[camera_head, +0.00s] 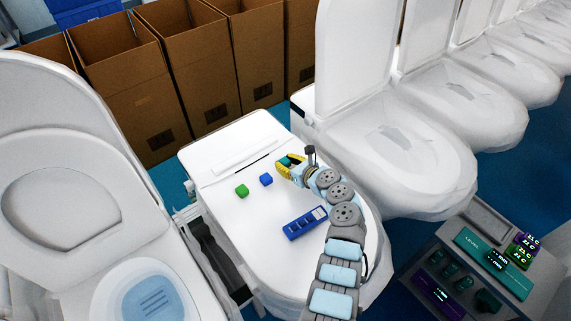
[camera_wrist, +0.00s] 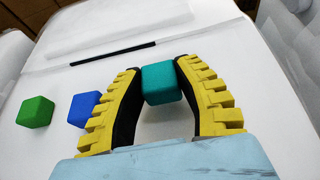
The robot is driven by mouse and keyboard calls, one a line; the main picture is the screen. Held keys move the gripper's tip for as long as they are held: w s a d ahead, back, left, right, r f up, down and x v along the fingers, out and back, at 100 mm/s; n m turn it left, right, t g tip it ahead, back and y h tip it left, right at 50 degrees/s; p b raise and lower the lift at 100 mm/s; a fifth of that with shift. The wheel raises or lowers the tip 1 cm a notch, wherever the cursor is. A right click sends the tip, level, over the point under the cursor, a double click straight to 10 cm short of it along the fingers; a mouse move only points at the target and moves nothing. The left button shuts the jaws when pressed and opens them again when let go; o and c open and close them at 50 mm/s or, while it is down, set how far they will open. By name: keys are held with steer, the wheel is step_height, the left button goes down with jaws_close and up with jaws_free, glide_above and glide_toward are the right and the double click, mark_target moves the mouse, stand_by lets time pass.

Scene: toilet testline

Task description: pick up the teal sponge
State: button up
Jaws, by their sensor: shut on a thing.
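The teal sponge (camera_wrist: 160,83) is a small block between the two yellow and black fingers of my gripper (camera_wrist: 158,85) in the wrist view. Both fingertips touch its sides, and my gripper is shut on it. In the head view my gripper (camera_head: 290,165) is over the closed white toilet lid (camera_head: 225,215), and the teal sponge (camera_head: 286,160) shows partly between the fingers. I cannot tell whether the sponge rests on the lid or is just above it.
A green block (camera_head: 242,190) and a blue block (camera_head: 266,179) lie on the lid left of my gripper. A blue case (camera_head: 304,223) lies nearer the front. Cardboard boxes (camera_head: 190,60) stand behind. An open toilet (camera_head: 395,150) stands at right, another (camera_head: 75,180) at left.

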mark_target(284, 163)
steer(key=r, duration=0.3)
steer(key=shift+s+a+r+p, duration=0.2)
steer(key=shift+s+p, duration=0.1)
steer(key=shift+p, duration=0.1)
steer(key=s+a+r+p, duration=0.1)
steer(key=s+a+r, duration=0.4)
steer(key=s+r, duration=0.3)
steer(key=shift+s+a+r, duration=0.3)
steer(key=shift+s+r, duration=0.05)
steer(key=shift+s, duration=1.65)
steer(key=shift+w+r, duration=0.1)
steer(key=w+d+r+m+t+h, duration=0.3)
steer(key=w+d+r+m+h, duration=0.1)
steer(key=r+m+h, duration=0.4)
steer(key=shift+d+r+h, duration=0.4)
steer(key=shift+d+r, duration=0.35)
steer(key=shift+d, duration=0.1)
